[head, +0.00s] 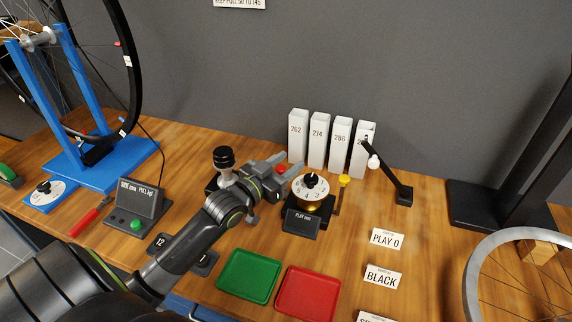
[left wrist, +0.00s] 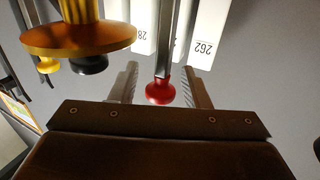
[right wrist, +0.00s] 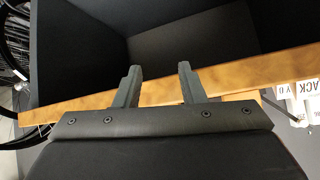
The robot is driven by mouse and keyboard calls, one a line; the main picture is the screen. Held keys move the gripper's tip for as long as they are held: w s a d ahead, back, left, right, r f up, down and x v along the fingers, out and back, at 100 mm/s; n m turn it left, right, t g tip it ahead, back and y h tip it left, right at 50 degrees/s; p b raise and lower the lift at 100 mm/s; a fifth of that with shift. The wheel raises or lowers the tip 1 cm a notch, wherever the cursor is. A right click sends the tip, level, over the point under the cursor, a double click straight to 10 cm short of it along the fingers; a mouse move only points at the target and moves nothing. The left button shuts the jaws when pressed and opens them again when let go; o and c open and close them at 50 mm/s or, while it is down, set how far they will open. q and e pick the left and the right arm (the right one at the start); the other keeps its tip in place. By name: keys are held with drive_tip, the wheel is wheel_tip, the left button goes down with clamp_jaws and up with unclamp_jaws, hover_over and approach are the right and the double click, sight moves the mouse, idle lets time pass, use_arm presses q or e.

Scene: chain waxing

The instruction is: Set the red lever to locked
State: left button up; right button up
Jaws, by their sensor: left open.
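The red lever's round red knob (head: 281,169) shows in the head view at the tip of my left gripper (head: 277,173), beside the numbered dial. In the left wrist view the red knob (left wrist: 160,92) sits on a grey rod, between the two fingers of my left gripper (left wrist: 163,88). The fingers are apart with a gap on each side of the knob; whether they touch it is not clear. The lever's base and any lock markings are hidden. My right gripper (right wrist: 158,85) is open and empty in the right wrist view, near a wooden edge.
A dial gauge (head: 311,188) on a gold base stands right of the gripper. White numbered boxes (head: 318,140) stand behind. A black-knobbed post (head: 224,158) is to the left. A green tray (head: 249,276) and red tray (head: 307,294) lie in front.

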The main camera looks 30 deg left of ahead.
use_arm(q)
clamp_jaws()
idle(0.3)
